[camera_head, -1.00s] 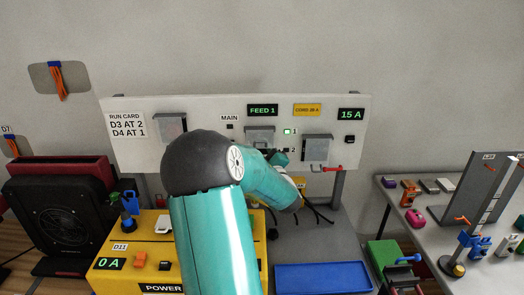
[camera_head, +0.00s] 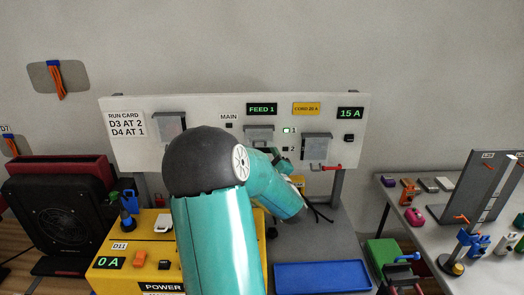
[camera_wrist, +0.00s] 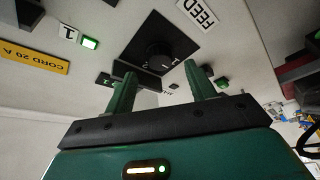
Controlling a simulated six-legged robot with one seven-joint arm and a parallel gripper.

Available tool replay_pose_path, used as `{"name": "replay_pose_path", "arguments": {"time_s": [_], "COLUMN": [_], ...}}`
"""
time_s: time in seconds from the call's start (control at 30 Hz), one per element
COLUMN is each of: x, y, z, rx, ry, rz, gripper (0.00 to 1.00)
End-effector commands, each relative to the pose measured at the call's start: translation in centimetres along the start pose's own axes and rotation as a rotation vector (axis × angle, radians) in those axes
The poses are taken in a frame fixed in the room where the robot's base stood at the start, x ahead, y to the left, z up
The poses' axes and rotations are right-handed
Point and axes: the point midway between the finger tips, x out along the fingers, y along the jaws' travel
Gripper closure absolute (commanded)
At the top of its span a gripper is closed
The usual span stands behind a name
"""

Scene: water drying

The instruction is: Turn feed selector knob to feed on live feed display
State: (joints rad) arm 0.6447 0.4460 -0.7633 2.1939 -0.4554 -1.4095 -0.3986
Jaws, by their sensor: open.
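The feed selector knob (camera_wrist: 160,57) is black and round, on a black square plate, in the wrist view. My gripper (camera_wrist: 157,70) is open, with one green finger on each side of the knob's lower part. I cannot tell whether the fingers touch it. In the head view my arm hides the knob and most of my gripper. The live feed display (camera_head: 262,109) reads FEED 1 in green. Beside it, the lamp at 1 (camera_head: 287,130) is lit green and the lamp at 2 (camera_head: 285,149) is dark.
The white panel (camera_head: 200,108) also carries grey covers, a CORD 20 A label (camera_head: 306,109) and a 15 A display (camera_head: 350,113). A red-handled lever (camera_head: 325,168) sticks out at lower right. A yellow power unit (camera_head: 110,278) and a blue tray (camera_head: 322,276) stand below.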

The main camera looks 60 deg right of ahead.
Motion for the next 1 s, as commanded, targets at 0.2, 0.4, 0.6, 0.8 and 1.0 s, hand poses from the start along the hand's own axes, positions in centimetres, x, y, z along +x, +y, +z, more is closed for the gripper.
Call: {"name": "replay_pose_path", "arguments": {"time_s": [0.2, 0.4, 0.6, 0.8, 1.0], "x": [-5.1, -8.7, -10.2, -10.2, -10.2], "y": [0.1, 0.1, 0.0, 0.0, 0.0], "z": [0.1, 0.1, 0.0, 0.0, 0.0], "rx": [0.002, 0.0, 0.0, -0.001, 0.0], "ry": [-0.003, -0.004, -0.001, -0.001, -0.001], "rz": [0.002, 0.002, 0.001, 0.0, 0.0], "gripper": [0.45, 0.45, 0.45, 0.45, 0.45]}}
